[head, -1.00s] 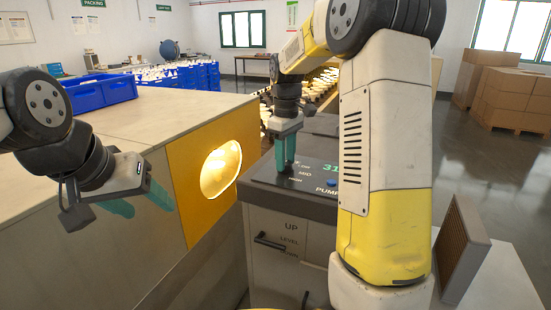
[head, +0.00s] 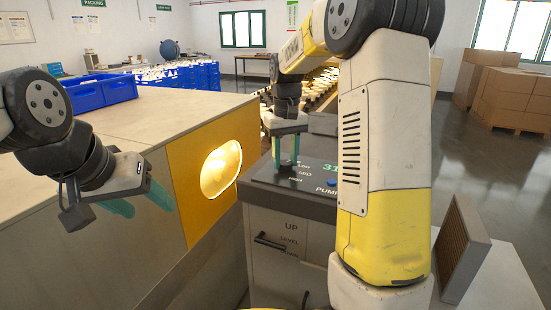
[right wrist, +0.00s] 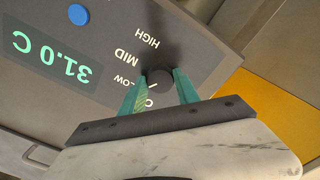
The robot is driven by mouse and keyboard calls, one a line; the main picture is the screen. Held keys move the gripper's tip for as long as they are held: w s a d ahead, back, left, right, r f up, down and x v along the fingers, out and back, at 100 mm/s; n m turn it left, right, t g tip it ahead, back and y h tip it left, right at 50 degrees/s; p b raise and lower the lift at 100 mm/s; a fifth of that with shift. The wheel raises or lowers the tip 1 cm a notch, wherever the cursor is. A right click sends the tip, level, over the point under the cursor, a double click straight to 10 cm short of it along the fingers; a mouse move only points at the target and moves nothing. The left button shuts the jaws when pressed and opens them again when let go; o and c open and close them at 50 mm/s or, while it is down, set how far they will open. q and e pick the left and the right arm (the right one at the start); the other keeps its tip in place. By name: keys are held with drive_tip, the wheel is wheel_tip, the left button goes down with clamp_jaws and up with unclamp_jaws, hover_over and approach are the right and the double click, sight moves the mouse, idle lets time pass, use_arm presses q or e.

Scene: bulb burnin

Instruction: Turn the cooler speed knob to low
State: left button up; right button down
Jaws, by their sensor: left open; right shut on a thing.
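The cooler (head: 262,228) is a grey cabinet with a dark top panel. Its speed knob (right wrist: 160,78) is dark and round, beside the labels LOW, MID and HIGH in the right wrist view. A light line on the knob points toward the side between LOW and a label partly hidden by a finger. My right gripper (head: 286,163) points down at the panel, shut on the knob with one green finger at each side. In the head view the fingers hide the knob. My left gripper (head: 140,203) is open and empty at the left, before the bench side.
The panel has a green 31.0 C display (right wrist: 56,58) and a blue button (right wrist: 78,14). A yellow plate with a glowing round opening (head: 222,170) is left of the cooler.

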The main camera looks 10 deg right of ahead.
sight(285, 162)
drive_tip(key=shift+m, duration=1)
drive_tip(key=shift+r, duration=0.1)
drive_tip(key=c, duration=0.9)
unclamp_jaws()
wheel_tip(285, 162, up, 7)
drive_tip(key=shift+r, duration=0.35)
